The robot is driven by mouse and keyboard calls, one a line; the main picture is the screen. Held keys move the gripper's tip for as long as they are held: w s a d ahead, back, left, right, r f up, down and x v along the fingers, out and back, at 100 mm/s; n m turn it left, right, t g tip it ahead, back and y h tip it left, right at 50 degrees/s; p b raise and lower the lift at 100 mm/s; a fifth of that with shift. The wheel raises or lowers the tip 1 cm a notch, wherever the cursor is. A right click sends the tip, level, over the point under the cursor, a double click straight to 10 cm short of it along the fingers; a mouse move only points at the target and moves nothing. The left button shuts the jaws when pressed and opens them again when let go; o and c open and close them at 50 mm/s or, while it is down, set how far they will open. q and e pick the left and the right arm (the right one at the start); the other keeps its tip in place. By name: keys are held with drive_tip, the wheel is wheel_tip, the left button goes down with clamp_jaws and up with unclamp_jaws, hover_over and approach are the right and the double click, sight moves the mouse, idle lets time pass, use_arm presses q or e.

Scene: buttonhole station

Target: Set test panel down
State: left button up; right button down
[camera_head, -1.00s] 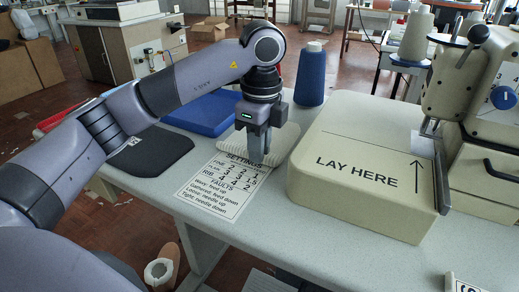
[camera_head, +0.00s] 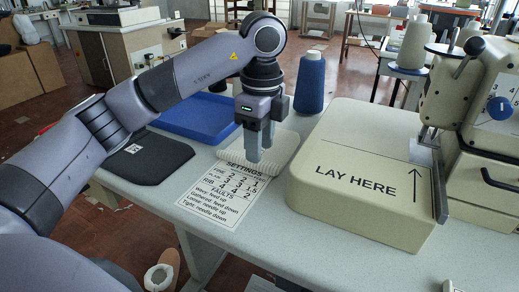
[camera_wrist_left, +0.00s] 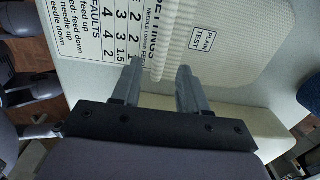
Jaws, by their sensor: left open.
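The test panel (camera_head: 284,147) is a cream knit piece with a ribbed edge. It lies on the table, its ribbed edge along the top of the printed settings card (camera_head: 212,211). In the left wrist view the panel (camera_wrist_left: 245,40) looks flat and carries a "PLAIN TEST" label. My left gripper (camera_head: 260,153) is open just above the ribbed edge, and its fingers hide part of it in the head view. In the left wrist view the fingertips (camera_wrist_left: 160,66) are apart, with the ribbed edge showing between and beyond them. My right gripper is not in view.
A cream block marked "LAY HERE" (camera_head: 350,205) stands right of the panel, beside the sewing machine (camera_head: 470,95). A blue thread cone (camera_head: 310,84) stands behind. A blue tray (camera_head: 200,118) and a dark mat (camera_head: 148,158) lie to the left.

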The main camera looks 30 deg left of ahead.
use_arm(q)
wheel_tip(320, 180, up, 9)
drive_tip(key=p, duration=0.2)
drive_tip(key=shift+d+p, duration=0.15)
drive_tip(key=shift+p, duration=0.2)
drive_tip(key=shift+f, duration=0.1)
